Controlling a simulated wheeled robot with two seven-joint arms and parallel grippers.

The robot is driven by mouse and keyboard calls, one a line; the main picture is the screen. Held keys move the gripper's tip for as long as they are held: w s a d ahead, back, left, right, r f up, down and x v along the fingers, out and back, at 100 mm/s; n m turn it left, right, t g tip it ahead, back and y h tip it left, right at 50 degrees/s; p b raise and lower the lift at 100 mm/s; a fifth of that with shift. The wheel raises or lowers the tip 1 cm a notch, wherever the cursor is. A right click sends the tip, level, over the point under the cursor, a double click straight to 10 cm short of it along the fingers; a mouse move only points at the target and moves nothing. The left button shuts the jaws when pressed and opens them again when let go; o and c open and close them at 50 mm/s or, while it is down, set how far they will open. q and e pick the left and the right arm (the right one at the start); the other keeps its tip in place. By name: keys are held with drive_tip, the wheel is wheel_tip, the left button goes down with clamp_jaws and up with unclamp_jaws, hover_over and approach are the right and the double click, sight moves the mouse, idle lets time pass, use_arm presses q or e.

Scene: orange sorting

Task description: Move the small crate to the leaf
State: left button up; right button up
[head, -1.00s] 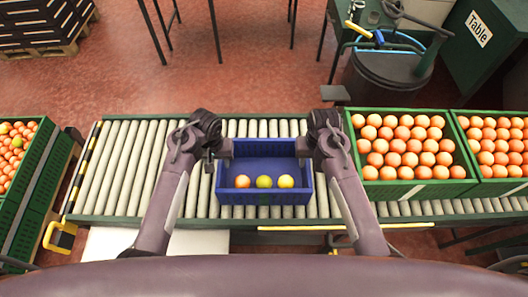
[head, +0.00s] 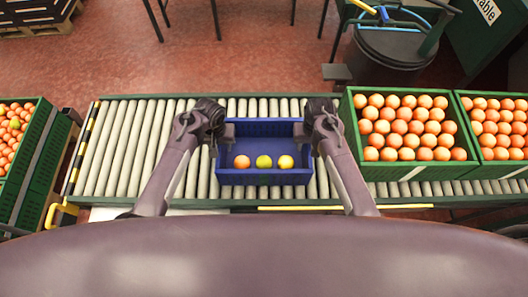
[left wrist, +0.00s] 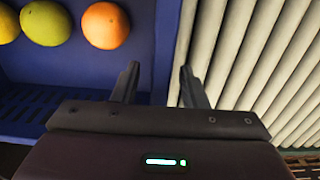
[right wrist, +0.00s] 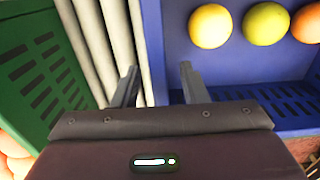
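The small crate (head: 265,180) is blue and stands on the roller conveyor. An orange fruit (head: 242,162), a yellow-green fruit (head: 264,161) and a yellow fruit (head: 285,162) lie in a row along its near side. My left gripper (head: 229,130) is at its left wall; in the left wrist view the open fingers (left wrist: 158,78) straddle that wall (left wrist: 167,50). My right gripper (head: 300,130) is at its right wall; in the right wrist view the open fingers (right wrist: 158,78) straddle that wall (right wrist: 153,40). I cannot make out a leaf.
The conveyor's rollers (head: 120,150) are bare left of the crate. A green crate of oranges (head: 412,172) stands close on the right, with another (head: 505,170) beyond it. A green crate (head: 30,160) stands off the left end. A dark bin (head: 390,50) stands behind.

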use_arm(q)
drive_tip(key=shift+f, duration=0.9)
use_arm(e)
drive_tip(key=shift+f, duration=0.9)
use_arm(q)
drive_tip(key=shift+c, duration=0.2)
use_arm(e)
drive_tip(key=shift+c, duration=0.2)
use_arm(q)
clamp_jaws()
use_arm(e)
clamp_jaws()
use_arm(q)
drive_tip(key=shift+r, duration=0.1)
